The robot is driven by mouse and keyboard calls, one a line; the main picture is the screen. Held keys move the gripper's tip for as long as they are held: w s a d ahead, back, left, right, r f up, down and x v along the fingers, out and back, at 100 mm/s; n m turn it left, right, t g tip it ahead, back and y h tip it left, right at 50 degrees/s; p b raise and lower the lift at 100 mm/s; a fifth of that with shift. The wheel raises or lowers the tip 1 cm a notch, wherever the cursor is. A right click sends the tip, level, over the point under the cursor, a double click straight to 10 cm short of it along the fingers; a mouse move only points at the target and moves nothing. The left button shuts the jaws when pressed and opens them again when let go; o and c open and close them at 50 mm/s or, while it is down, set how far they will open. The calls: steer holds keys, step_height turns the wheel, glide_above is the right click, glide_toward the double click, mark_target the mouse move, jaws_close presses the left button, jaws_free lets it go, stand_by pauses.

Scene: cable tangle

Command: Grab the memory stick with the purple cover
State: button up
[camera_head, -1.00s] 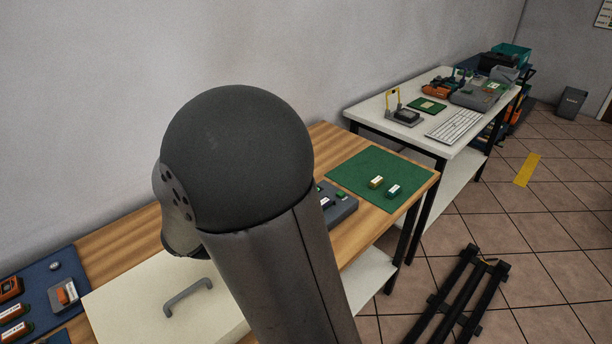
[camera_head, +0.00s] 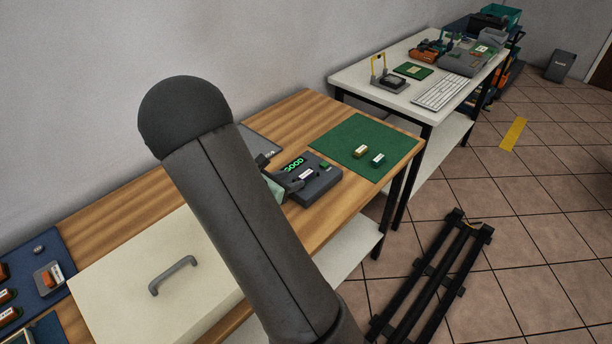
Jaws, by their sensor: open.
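I see no memory stick with a purple cover in the head view. Two small labelled blocks lie on the green mat (camera_head: 345,136), a gold-brown one (camera_head: 360,152) and a teal one (camera_head: 377,160). They may be memory sticks, but are too small to be sure. Several orange pieces with white labels lie on the blue mat (camera_head: 50,235) at the far left, one in a grey holder (camera_head: 49,279). My dark arm crosses the middle of the view and hides part of the wooden table.
A grey device (camera_head: 321,185) with a lit green "GOOD" display stands beside the green mat. A cream lid or panel with a grey handle (camera_head: 173,275) covers the table's near left. A white table (camera_head: 345,81) with a keyboard (camera_head: 445,92) stands behind right. A black frame (camera_head: 432,275) lies on the floor.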

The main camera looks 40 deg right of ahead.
mark_target(303, 176)
steer(key=shift+w+p+x, duration=0.2)
steer(key=shift+p+x, duration=0.3)
steer(key=shift+x, duration=2.25)
steer(key=shift+f, duration=0.15)
steer(key=shift+c, duration=0.3)
jaws_close()
